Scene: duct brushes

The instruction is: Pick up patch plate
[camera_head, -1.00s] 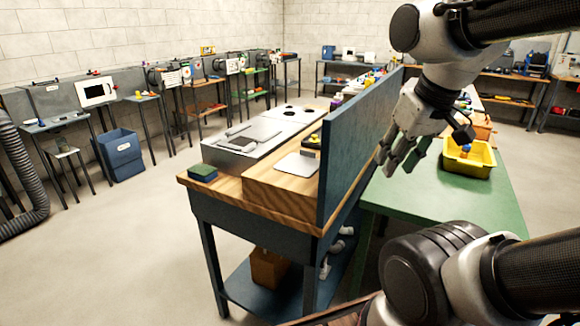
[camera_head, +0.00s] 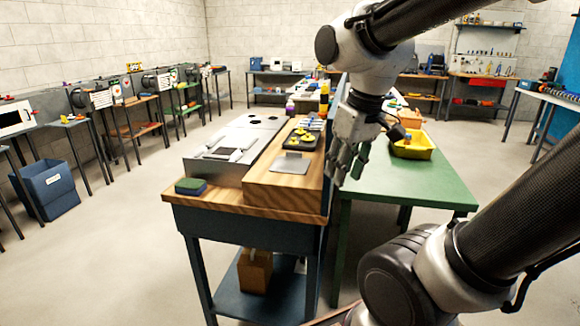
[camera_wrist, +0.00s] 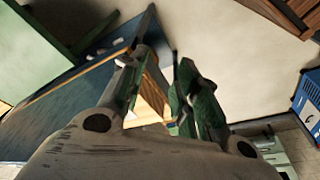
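A flat grey square plate (camera_head: 290,163), which looks like the patch plate, lies on the raised wooden block (camera_head: 285,190) near the bench's front end. My gripper (camera_head: 347,172) hangs to the right of the plate, beyond the bench's narrow blue side panel, and apart from the plate. In the wrist view my gripper (camera_wrist: 160,80) has its two green-padded fingers spread, with nothing between them. The plate cannot be made out in the wrist view.
A grey metal duct box (camera_head: 215,172) fills the bench's left side, with a green-and-blue sponge (camera_head: 190,186) in front. A black tray (camera_head: 300,139) with yellow items sits behind the plate. A green table (camera_head: 430,185) with a yellow bin (camera_head: 415,152) stands right.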

